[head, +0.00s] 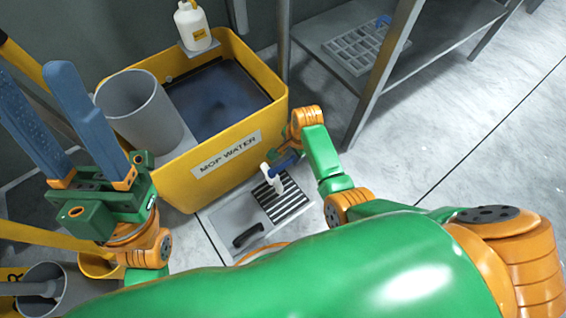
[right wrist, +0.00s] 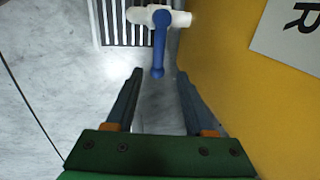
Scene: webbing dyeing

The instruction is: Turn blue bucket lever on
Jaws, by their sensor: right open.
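The blue lever (right wrist: 159,48) sits on a white valve (right wrist: 150,16) low by the front wall of the yellow tub (head: 170,185), which is labelled "MOP WATER" and holds dark bluish liquid. In the head view the white valve (head: 271,180) stands above a slatted grate. My right gripper (right wrist: 160,74) is open and empty. The lever's free end lies around the gap between its fingertips, with no clear contact; in the head view its fingers are hard to make out. My left gripper (head: 36,75) is open and empty, raised at the left.
A white bottle (head: 194,27) sits on the tub's back edge. A black-handled item (head: 247,235) lies beside the grate (head: 285,200). A metal shelf (head: 440,45) stands at the right; the floor there is clear.

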